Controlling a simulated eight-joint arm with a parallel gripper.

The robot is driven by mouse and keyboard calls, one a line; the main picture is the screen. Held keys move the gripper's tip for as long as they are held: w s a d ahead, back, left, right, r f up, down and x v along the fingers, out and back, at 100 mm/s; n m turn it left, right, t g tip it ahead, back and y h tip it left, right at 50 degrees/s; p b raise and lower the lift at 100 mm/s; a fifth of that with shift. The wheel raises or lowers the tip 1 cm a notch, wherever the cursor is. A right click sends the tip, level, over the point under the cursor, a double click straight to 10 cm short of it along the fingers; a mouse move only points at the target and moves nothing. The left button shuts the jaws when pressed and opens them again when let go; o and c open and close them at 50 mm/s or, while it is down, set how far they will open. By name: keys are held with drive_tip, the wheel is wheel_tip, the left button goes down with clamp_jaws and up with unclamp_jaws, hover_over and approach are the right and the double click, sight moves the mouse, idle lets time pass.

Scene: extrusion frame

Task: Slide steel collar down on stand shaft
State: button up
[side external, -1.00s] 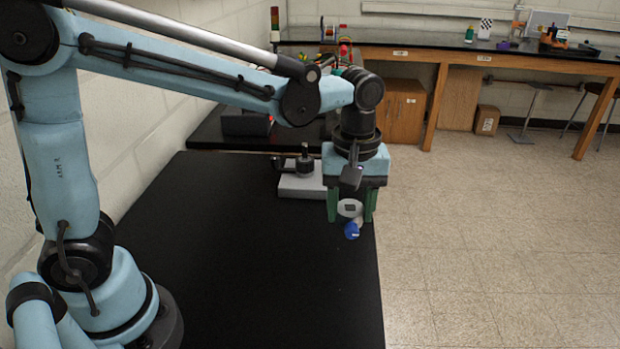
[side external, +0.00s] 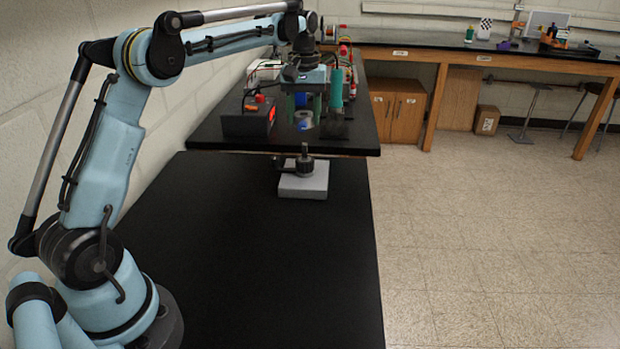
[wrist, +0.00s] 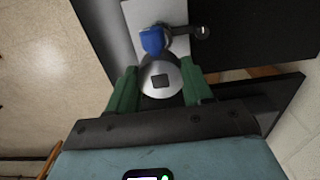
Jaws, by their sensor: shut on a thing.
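My gripper (wrist: 160,88) has green fingers shut on the steel collar (wrist: 161,82), a silver ring with a dark square on its face and a blue knob (wrist: 152,40). In the side view the collar (side external: 304,121) hangs above the stand shaft (side external: 304,158), with a visible gap between them. The shaft is short and dark and rises from a light grey base (side external: 303,188), with a dark arm to its left. In the wrist view the base (wrist: 143,14) lies beyond the collar, which partly hides it. The shaft's alignment with the collar cannot be told.
A dark box with a red display (side external: 248,118) stands on the far black bench, left of my gripper. A green cylinder (side external: 336,90) stands close on the right. The near black table (side external: 250,260) is clear in front of the stand.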

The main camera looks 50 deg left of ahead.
sight(305, 144)
drive_tip(key=shift+f, duration=0.15)
drive_tip(key=shift+f, duration=2.1)
drive_tip(key=shift+f, duration=1.1)
drive_tip(key=shift+f, duration=0.35)
drive_tip(key=shift+f, duration=0.85)
drive_tip(key=o, duration=1.2)
drive_tip(key=shift+r, duration=0.1)
